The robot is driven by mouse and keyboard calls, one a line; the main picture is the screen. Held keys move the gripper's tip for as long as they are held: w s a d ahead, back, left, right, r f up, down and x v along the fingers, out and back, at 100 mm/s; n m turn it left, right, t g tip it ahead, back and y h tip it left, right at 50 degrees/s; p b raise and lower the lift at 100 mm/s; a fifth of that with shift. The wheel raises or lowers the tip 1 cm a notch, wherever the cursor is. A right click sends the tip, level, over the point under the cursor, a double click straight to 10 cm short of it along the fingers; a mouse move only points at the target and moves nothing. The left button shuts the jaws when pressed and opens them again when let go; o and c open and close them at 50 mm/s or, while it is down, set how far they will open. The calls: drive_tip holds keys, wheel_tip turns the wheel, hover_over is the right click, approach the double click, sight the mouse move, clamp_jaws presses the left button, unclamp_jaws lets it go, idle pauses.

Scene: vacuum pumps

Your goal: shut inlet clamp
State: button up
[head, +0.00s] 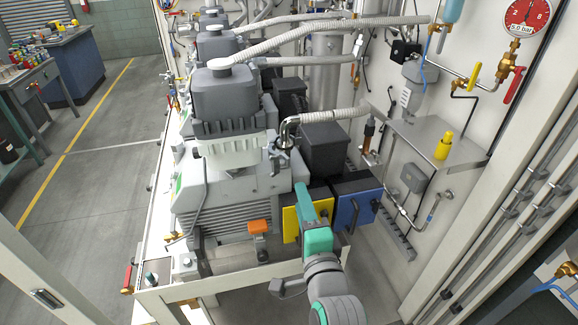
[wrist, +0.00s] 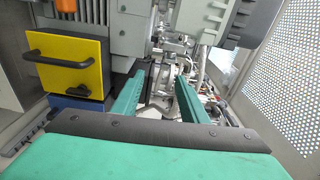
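The front pump (head: 225,170) is a grey block with a ribbed lower body. A bright metal elbow (head: 290,127) joins its right side to a corrugated hose (head: 330,116). Metal fittings (head: 276,147) sit at the foot of the elbow; the inlet clamp seems to be there, but it is too small to tell whether it is open or shut. My gripper (head: 301,187) is in front of and below these fittings. In the wrist view my gripper (wrist: 161,82) has its teal fingers apart, with nothing held. Metal flange-like parts (wrist: 168,72) show beyond and between the fingers.
A yellow box (head: 294,215) and a blue box (head: 355,205) with handles stand close beside my gripper. The yellow box (wrist: 65,65) is left of the fingers in the wrist view. A dark box (head: 325,150) stands right of the elbow. A perforated panel (wrist: 280,75) is at right.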

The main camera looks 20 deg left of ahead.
sight(287, 164)
drive_tip(key=shift+g+y, duration=0.3)
drive_tip(key=shift+y, duration=0.1)
drive_tip(key=x, duration=0.3)
drive_tip(key=r+x, duration=0.1)
drive_tip(key=x, duration=0.3)
drive_tip(key=r+x, duration=0.1)
drive_tip(key=x, duration=0.3)
drive_tip(key=shift+a+r, duration=0.1)
drive_tip(key=shift+a, duration=0.25)
clamp_jaws()
